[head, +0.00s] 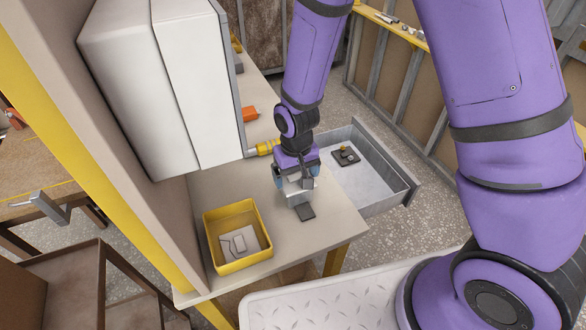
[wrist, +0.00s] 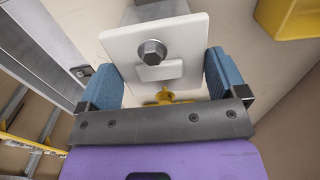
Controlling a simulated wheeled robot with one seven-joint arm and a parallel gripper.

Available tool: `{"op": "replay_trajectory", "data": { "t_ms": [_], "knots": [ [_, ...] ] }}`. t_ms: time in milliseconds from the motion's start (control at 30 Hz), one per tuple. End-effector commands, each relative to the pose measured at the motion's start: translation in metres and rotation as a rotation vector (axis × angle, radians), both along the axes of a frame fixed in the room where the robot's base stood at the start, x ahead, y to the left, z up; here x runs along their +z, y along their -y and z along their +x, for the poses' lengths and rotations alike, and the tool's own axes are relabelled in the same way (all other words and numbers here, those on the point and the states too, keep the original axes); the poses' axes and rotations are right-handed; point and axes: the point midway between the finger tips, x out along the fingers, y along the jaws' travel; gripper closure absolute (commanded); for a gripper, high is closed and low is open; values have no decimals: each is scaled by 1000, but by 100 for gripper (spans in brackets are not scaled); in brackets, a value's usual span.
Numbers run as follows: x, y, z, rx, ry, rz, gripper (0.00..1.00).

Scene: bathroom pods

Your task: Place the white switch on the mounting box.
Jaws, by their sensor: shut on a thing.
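The white switch (wrist: 118,45) is a square white plate with a raised block and a grey hex bolt head on its face. It sits between the blue finger pads of my gripper (wrist: 162,85) in the wrist view. In the head view my gripper (head: 297,180) is low over the table, and the switch is mostly hidden by it. A grey block (head: 302,197) shows just under the fingers; it may be the mounting box, but I cannot tell. I cannot tell whether the switch touches it. A small yellow part shows between the fingers in the wrist view.
A dark flat piece (head: 306,212) lies in front of the grey block. A yellow bin (head: 226,268) with a white item stands left. An open metal drawer (head: 375,195) holding a dark plate (head: 345,158) is at right. A white cabinet (head: 190,80) overhangs the table's left side.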

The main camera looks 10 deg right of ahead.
Motion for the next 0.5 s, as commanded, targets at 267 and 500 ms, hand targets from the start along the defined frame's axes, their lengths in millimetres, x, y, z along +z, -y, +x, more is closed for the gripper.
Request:
{"op": "replay_trajectory", "data": {
  "t_ms": [267, 500],
  "knots": [
    [-4, -1, -2, 1, 1, 0, 34],
    [-7, -1, -2, 1, 1, 0, 0]
  ]
}}
